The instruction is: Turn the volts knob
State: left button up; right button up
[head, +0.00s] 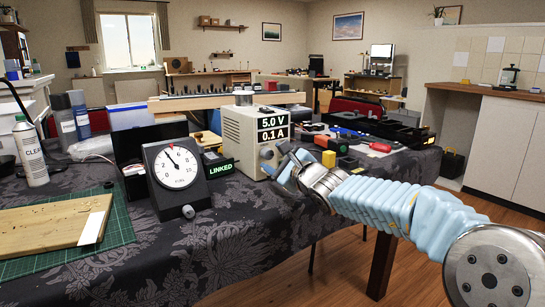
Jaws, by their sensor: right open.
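A beige power supply (240,138) stands on the dark patterned tablecloth, its display (273,129) reading 5.0 V and 0.1 A. A round knob (266,153) shows on the lower front of the supply, below the display; any label on it is too small to read. My right gripper (283,165) is open, close in front of the lower front of the supply, with its arm coming in from the right. It hides part of the supply's lower right front. I cannot tell whether its fingers touch a knob. My left gripper is out of view.
A dial gauge (176,174) and a small box with a lit "LINKED" sign (221,168) stand left of the supply. A wooden board (45,222) lies on a green mat (122,222). Coloured parts and black trays (400,129) crowd the right. The table's front middle is clear.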

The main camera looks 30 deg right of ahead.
jog(key=shift+w, duration=0.85)
jog(key=c, duration=1.1)
jog(key=shift+o, duration=0.2)
jog(key=shift+m+b, duration=0.35)
jog(key=shift+m, duration=1.65)
jog(key=o, duration=1.1)
jog(key=shift+c, duration=0.2)
jog(key=shift+s, duration=0.1)
